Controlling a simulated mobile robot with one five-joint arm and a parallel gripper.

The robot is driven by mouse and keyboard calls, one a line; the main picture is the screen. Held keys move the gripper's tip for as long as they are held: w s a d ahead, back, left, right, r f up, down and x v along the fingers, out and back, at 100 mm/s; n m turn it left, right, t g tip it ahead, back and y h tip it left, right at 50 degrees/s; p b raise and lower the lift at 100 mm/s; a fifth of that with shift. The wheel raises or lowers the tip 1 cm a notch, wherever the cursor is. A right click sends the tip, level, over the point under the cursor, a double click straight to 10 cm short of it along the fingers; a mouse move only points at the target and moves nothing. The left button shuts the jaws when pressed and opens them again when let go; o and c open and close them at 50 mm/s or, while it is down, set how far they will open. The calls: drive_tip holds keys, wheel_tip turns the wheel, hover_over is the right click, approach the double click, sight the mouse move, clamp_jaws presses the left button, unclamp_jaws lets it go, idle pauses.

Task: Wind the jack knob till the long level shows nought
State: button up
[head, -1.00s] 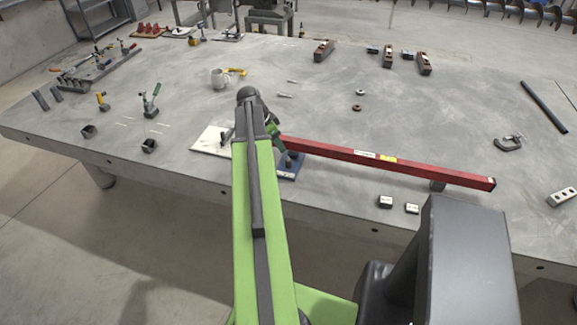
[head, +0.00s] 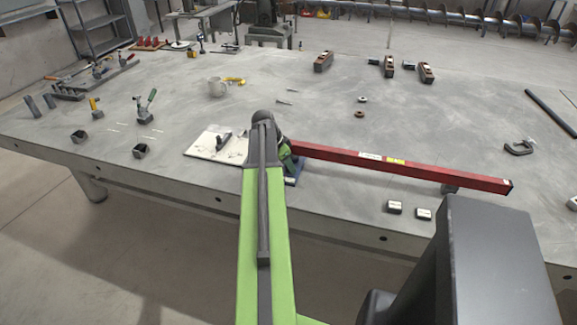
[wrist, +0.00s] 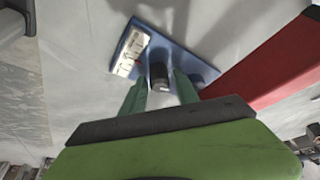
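The long red level (head: 420,173) runs from beside my gripper to the right, with a white label and a yellow patch on its side; its reading is too small to tell. It also shows in the wrist view (wrist: 270,62). The jack's blue base (head: 297,172) is under the level's left end, partly hidden by my arm. In the wrist view, the blue base (wrist: 195,62) carries a white label and the dark jack knob (wrist: 160,78). My gripper (wrist: 159,77) is open, its green fingers on either side of the knob, with gaps visible. It also shows in the head view (head: 286,152).
A white board (head: 205,148) with a dark tool lies left of my gripper. Two small blocks (head: 395,207) sit near the bench's front edge. Bare bench (head: 440,110) lies behind the level.

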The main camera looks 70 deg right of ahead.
clamp_jaws()
drive_tip(key=shift+a+n, duration=0.1)
drive_tip(key=shift+n, duration=0.6)
drive_tip(key=shift+n+t, duration=0.3)
drive_tip(key=shift+n, duration=0.2)
drive_tip(key=shift+h, duration=0.3)
drive_tip(key=shift+o, duration=1.7)
unclamp_jaws()
drive_tip(key=shift+r, duration=0.15)
